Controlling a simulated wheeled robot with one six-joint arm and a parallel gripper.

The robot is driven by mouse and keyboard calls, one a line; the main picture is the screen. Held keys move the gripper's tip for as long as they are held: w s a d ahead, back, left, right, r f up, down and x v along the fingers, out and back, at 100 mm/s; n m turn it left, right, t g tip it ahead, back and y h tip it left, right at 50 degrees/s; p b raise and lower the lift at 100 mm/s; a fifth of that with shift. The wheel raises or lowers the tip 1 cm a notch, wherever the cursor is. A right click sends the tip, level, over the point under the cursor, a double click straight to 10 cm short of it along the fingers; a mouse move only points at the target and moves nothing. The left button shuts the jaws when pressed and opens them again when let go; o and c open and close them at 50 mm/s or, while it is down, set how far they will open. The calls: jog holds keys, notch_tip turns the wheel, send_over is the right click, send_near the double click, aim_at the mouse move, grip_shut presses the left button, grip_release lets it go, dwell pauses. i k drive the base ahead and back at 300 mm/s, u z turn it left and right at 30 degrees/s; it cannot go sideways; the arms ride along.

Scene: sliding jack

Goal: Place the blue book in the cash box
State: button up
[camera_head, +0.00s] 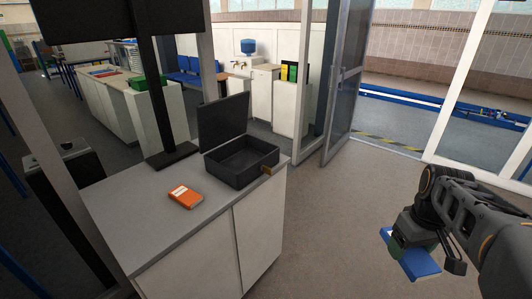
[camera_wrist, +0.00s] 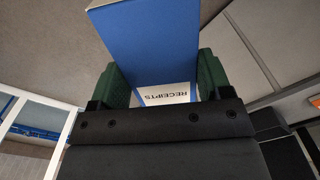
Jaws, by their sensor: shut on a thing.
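The blue book (camera_head: 420,262) is in my gripper (camera_head: 425,252) at the lower right of the head view, held out over the floor and apart from the counter. In the wrist view the blue book (camera_wrist: 160,40) sits between the two green finger pads of my gripper (camera_wrist: 166,78), with a white label reading "RECEIPTS". The black cash box (camera_head: 242,162) stands on the counter at the middle of the head view. Its lid is raised at the back and the inside looks empty. My gripper is to the right of the box.
An orange book (camera_head: 186,196) lies on the counter (camera_head: 150,226), left of and nearer than the cash box. A black monitor stand (camera_head: 172,155) rises behind it. A brown piece (camera_head: 267,170) shows at the box's right front corner. Open floor (camera_head: 330,220) lies between counter and gripper.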

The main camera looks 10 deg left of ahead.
aim_at(244, 165)
jog(key=i, duration=1.35)
jog(key=u, duration=2.25)
jog(key=i, duration=0.5)
jog(key=z, duration=0.1)
